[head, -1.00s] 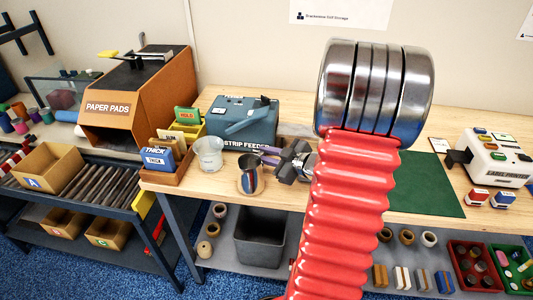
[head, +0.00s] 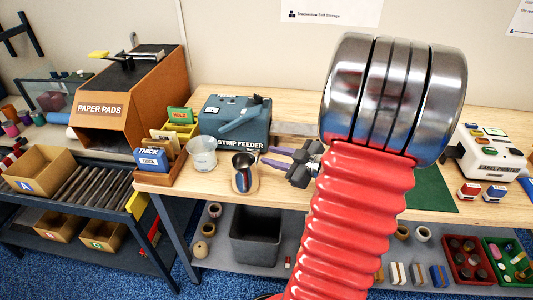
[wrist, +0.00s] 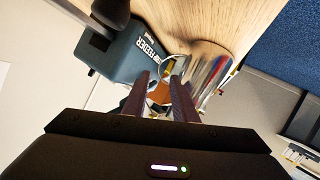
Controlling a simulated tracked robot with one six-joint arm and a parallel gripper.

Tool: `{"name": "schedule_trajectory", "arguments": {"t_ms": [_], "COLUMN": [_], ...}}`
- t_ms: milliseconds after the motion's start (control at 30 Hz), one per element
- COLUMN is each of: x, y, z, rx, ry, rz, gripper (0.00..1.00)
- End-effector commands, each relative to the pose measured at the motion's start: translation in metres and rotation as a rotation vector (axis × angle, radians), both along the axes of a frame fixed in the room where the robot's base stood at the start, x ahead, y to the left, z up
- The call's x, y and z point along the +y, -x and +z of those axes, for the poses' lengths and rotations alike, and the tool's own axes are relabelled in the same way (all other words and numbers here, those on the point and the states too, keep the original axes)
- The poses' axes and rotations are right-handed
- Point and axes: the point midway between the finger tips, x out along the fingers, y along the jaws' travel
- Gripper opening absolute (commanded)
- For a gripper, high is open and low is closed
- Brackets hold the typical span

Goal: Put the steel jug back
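The steel jug (head: 244,174) stands upright near the front edge of the wooden bench, just right of a clear beaker (head: 202,154). My gripper (head: 264,156) is right of the jug, level with its upper part, its two purple fingers pointing left. The fingers are apart, with no object held between them. In the wrist view the shiny jug (wrist: 211,76) is beside the right finger, outside the gap. Whether that finger touches it, I cannot tell. The beaker rim shows beyond the fingertips. My red arm hides part of the bench.
The blue strip feeder (head: 235,121) stands behind the jug. A brown tray (head: 164,173) with boxes is left of the beaker. A green mat (head: 430,190) and a label printer (head: 487,152) are at the right. A grey bin (head: 256,240) is on the shelf below.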

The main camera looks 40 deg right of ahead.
Motion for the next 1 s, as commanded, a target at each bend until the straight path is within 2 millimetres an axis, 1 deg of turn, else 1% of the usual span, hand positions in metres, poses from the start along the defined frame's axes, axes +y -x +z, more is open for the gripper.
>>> {"name": "schedule_trajectory", "arguments": {"t_ms": [33, 200, 400, 567, 1000], "x": [-0.001, -0.003, -0.004, -0.003, -0.004], "y": [0.008, 0.029, 0.046, 0.05, 0.05], "z": [0.003, 0.011, 0.017, 0.018, 0.018], "rx": [0.0, 0.001, 0.0, 0.001, 0.001], "ry": [0.002, 0.001, 0.001, -0.001, 0.0], "rz": [-0.004, -0.003, -0.002, -0.001, -0.002], "gripper": [0.25, 0.25, 0.25, 0.25, 0.25]}}
